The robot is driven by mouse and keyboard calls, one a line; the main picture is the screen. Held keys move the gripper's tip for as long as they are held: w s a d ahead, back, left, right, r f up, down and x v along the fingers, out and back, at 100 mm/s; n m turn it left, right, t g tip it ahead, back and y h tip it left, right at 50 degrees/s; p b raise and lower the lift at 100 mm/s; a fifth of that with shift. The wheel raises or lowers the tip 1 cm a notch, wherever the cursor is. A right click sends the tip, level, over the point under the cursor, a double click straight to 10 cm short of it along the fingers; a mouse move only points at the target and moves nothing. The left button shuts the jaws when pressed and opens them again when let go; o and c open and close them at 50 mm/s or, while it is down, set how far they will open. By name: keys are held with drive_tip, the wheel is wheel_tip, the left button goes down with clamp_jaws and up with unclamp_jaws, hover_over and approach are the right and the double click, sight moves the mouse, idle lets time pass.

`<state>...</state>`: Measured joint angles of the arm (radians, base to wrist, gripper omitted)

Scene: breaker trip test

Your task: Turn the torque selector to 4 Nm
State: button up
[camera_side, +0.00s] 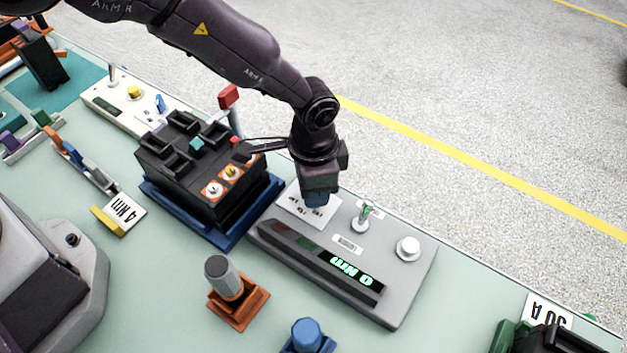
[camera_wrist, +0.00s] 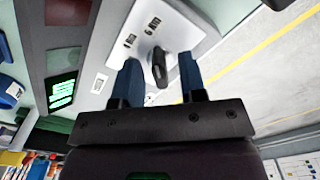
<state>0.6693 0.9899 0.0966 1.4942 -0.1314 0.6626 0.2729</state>
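The grey tester box (camera_side: 395,297) lies on the bench with a green lit display (camera_side: 352,272) that reads 0 Nm upside down. Its white dial plate (camera_side: 295,207) has printed marks, partly covered by my gripper in the side view. The torque selector, a dark elongated knob (camera_wrist: 158,68), stands on the plate in the wrist view; the side view hides it. My gripper (camera_wrist: 159,62) points down over the plate with its blue fingers apart, one on each side of the knob. Gaps show between knob and fingers. A card (camera_side: 125,212) reads 4 Nm.
A toggle switch (camera_side: 364,216) and a white round button (camera_side: 408,249) are on the same box, right of my gripper in the side view. A black breaker block (camera_side: 200,180) on a blue base stands close on the left. A grey-capped orange stand (camera_side: 235,290) stands in front.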

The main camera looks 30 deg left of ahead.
drive_tip(key=shift+c, duration=0.2)
clamp_jaws()
drive_tip(key=shift+n, duration=0.3)
drive_tip(key=n, duration=0.3)
drive_tip(key=shift+n, duration=2.6)
drive_tip(key=shift+o, duration=0.2)
unclamp_jaws()
